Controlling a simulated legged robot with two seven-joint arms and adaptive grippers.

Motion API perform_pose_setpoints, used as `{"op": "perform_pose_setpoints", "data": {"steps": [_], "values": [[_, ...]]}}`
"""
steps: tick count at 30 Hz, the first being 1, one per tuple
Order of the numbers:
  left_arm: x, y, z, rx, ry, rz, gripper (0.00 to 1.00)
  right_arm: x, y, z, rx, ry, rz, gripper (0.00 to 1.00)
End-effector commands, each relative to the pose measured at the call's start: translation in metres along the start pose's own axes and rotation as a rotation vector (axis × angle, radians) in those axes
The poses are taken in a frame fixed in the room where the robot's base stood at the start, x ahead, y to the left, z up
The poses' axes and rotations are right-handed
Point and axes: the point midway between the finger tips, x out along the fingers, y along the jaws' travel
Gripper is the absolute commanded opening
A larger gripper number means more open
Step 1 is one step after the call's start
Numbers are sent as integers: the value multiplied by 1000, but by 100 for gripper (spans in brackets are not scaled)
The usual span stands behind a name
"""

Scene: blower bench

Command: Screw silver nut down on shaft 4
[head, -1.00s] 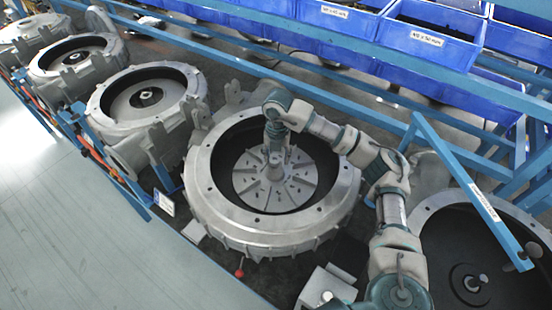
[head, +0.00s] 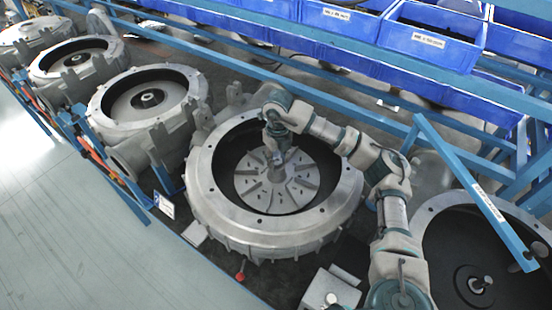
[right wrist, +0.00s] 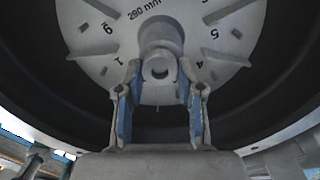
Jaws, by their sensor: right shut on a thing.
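My right gripper (head: 277,168) reaches down over the centre of the bladed disc (head: 252,187) in the middle blower housing. In the right wrist view, the gripper's two fingers (right wrist: 161,85) stand on either side of a small grey round piece with a dark hollow, the silver nut (right wrist: 160,70), and are shut on it. It lies in line with the round hub (right wrist: 161,32) of the disc, and the shaft end is hard to make out. The disc carries the print "280 mm" and numbers. My left gripper is not in view.
The middle housing's wide grey rim (head: 215,210) surrounds the gripper closely. More open housings stand at the left (head: 115,120) and lower right (head: 435,215). Blue bins (head: 430,40) and blue rails (head: 250,68) lie behind. The floor at lower left is clear.

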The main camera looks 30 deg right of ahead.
Motion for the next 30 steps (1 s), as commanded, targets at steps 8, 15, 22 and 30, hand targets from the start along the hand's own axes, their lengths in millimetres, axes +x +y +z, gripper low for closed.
{"op": "perform_pose_setpoints", "data": {"steps": [8,15,22,30], "values": [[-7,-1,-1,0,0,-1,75,-1,-4,0,415,-5,-2,0],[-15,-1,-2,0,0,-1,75,-2,-6,0,876,-9,-5,0],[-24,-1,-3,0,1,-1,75,-2,-8,0,1319,-12,-6,0],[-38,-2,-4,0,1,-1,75,-2,-10,-2,1810,-14,-9,0]]}}
